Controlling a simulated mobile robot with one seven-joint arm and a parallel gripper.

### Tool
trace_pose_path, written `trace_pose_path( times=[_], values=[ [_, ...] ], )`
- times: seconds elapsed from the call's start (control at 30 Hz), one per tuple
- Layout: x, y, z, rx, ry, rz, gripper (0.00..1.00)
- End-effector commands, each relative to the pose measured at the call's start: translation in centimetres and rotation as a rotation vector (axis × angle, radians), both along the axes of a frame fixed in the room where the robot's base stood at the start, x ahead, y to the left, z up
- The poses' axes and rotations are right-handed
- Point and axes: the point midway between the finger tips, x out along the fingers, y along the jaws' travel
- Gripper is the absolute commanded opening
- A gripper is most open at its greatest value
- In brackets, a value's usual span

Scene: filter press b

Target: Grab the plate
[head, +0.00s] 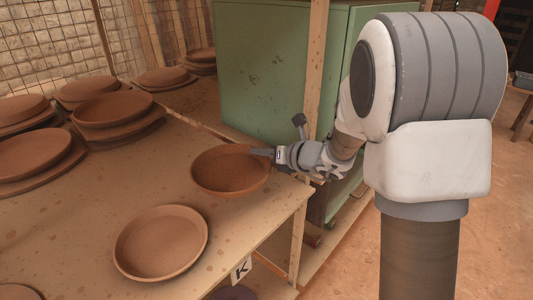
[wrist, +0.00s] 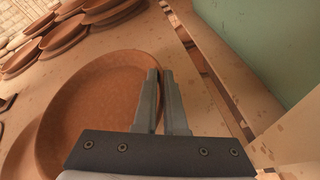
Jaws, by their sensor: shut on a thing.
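A round brown clay plate (head: 228,168) with a raised rim is near the right edge of the wooden table in the head view. My gripper (head: 264,152) reaches in from the right and is shut on the plate's rim. In the wrist view the plate (wrist: 88,112) fills the left and middle, and its right rim lies between the two fingers of my gripper (wrist: 165,80). Whether the plate is clear of the tabletop cannot be told. A second similar plate (head: 160,243) lies nearer the front of the table.
Several stacked plates (head: 112,108) stand on the left and back of the wooden table (head: 90,220). A green cabinet (head: 265,70) and a wooden post (head: 316,60) stand just behind my gripper. A card with a K (head: 241,270) hangs at the table's front edge.

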Motion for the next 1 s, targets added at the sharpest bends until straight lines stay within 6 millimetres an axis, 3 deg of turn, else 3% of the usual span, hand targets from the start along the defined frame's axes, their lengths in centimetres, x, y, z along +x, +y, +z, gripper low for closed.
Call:
trace_pose_path(
  times=[0.5, 0.73, 1.0],
  values=[
    [-9.5, 9.5, 0.1, 0.004, -0.005, 0.004, 0.0],
    [-11.6, 11.6, 0.0, 0.003, -0.004, 0.001, 0.0],
    [-12.2, 12.2, 0.1, 0.002, -0.003, -0.002, 0.0]
  ],
)
